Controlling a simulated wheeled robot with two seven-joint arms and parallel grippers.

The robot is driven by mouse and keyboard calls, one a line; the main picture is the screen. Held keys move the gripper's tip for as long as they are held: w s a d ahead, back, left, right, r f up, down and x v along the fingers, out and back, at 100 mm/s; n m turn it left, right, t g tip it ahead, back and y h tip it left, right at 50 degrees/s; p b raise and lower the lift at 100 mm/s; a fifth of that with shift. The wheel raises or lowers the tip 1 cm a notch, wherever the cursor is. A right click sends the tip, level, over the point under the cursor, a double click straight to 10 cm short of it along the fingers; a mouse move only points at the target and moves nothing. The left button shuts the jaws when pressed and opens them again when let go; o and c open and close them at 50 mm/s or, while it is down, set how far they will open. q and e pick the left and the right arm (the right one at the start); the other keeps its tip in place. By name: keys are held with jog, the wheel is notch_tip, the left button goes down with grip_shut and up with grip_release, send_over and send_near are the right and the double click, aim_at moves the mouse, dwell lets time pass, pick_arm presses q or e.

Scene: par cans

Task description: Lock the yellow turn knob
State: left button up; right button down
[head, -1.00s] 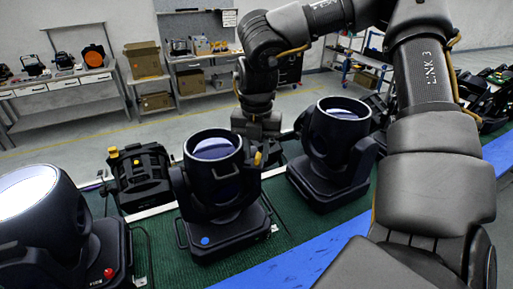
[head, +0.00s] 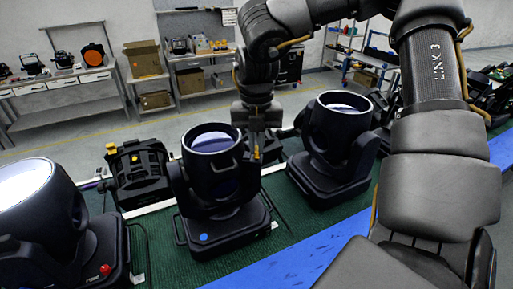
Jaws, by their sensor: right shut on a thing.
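The middle black par can (head: 212,150) stands on the green belt, its lens facing up. It has a blue dot on its base. A small yellow turn knob (head: 257,153) shows at the right side of its head, mostly hidden by the fingers. My right gripper (head: 257,143) reaches down from above beside that head and is shut on the yellow knob. My left gripper is out of view.
A par can with a red knob (head: 105,270) stands at left, and another par can (head: 338,150) stands close at right. A smaller black fixture (head: 138,175) with yellow parts is behind. A blue strip (head: 300,250) runs along the front of the green belt (head: 165,265).

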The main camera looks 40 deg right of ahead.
jog(key=n+b, duration=0.2)
jog(key=shift+f+n, duration=0.2)
jog(key=shift+n, duration=0.2)
jog(key=n+b, duration=0.1)
jog(key=n, duration=0.2)
jog(key=shift+r+n, duration=0.1)
jog(key=shift+n, duration=0.2)
jog(key=n, duration=0.4)
jog(key=shift+r+n, duration=0.1)
jog(key=shift+n, duration=0.2)
jog(key=n, duration=0.4)
jog(key=shift+d+n+p, duration=0.1)
jog(key=shift+n+p, duration=0.2)
jog(key=c, duration=1.5)
grip_release()
jog(key=shift+c, duration=0.2)
